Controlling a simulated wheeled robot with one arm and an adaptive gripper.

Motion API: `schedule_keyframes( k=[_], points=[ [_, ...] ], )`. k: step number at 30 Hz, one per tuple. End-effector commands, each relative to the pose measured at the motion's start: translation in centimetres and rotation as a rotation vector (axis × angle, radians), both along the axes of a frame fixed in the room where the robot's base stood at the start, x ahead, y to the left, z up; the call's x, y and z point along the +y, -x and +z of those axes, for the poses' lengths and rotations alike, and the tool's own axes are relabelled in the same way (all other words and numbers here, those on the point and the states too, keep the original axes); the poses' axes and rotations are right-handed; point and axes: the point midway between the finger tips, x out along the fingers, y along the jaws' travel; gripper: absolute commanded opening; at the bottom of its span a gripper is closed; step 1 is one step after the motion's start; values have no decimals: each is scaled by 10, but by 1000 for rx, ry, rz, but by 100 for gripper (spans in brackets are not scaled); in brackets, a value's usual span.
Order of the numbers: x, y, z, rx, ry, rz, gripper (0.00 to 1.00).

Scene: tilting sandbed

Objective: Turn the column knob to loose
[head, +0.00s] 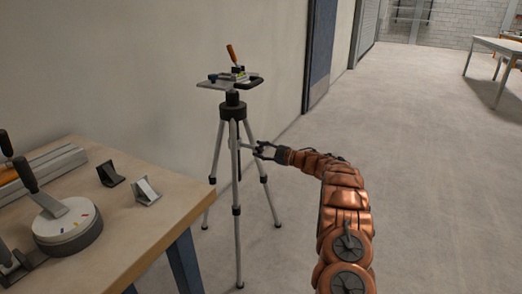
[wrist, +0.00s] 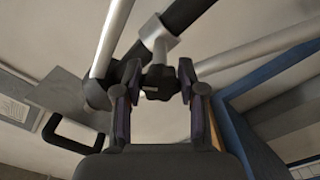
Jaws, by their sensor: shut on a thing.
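A tripod (head: 235,180) with silver legs and a black collar stands on the floor by the wall. The dark lobed column knob (wrist: 158,84) shows in the wrist view at the end of a short silver stub from the column. My gripper (head: 261,150) reaches the tripod from the right, below its collar. In the wrist view its two fingers stand on either side of the knob and are shut on it. In the head view the knob is too small to make out clearly at the fingertips. I cannot read any loose or tight mark.
A tilting plate (head: 226,83) with an orange-handled tool (head: 232,54) and a black handle (wrist: 70,131) tops the tripod. A wooden workbench (head: 110,225) with a round dial base (head: 68,228) stands at lower left.

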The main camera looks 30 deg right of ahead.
Motion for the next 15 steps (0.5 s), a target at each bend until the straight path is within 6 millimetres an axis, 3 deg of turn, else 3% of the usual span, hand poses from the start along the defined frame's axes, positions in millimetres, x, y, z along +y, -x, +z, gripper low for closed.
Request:
schedule_keyframes(
  k=[15],
  points=[
    [-2, 0, -1, -254, 418, -3, 5]
  ],
)
